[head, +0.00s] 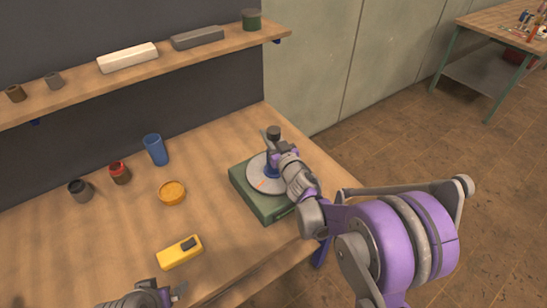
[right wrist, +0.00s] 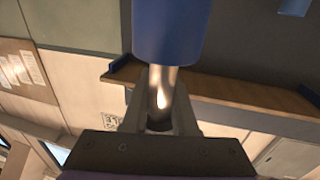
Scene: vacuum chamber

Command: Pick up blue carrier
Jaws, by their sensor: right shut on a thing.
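The blue carrier (right wrist: 168,30) shows in the right wrist view as a blue cylinder on a shiny metal stem. In the head view a small blue part of it (head: 271,171) shows over the grey disc (head: 258,182) on the green box (head: 245,190). My right gripper (head: 279,158) is over the disc, shut on the carrier at its stem. Whether the carrier touches the disc I cannot tell. My left gripper (head: 176,292) is at the bottom edge of the head view, mostly cut off, apart from everything there; its jaws are unclear.
A yellow device (head: 178,254), an orange bowl (head: 172,192), a blue cup (head: 155,150), a red jar (head: 119,173) and a dark jar (head: 80,190) stand on the wooden bench. A shelf (head: 225,42) runs along the wall above. The bench's left front is clear.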

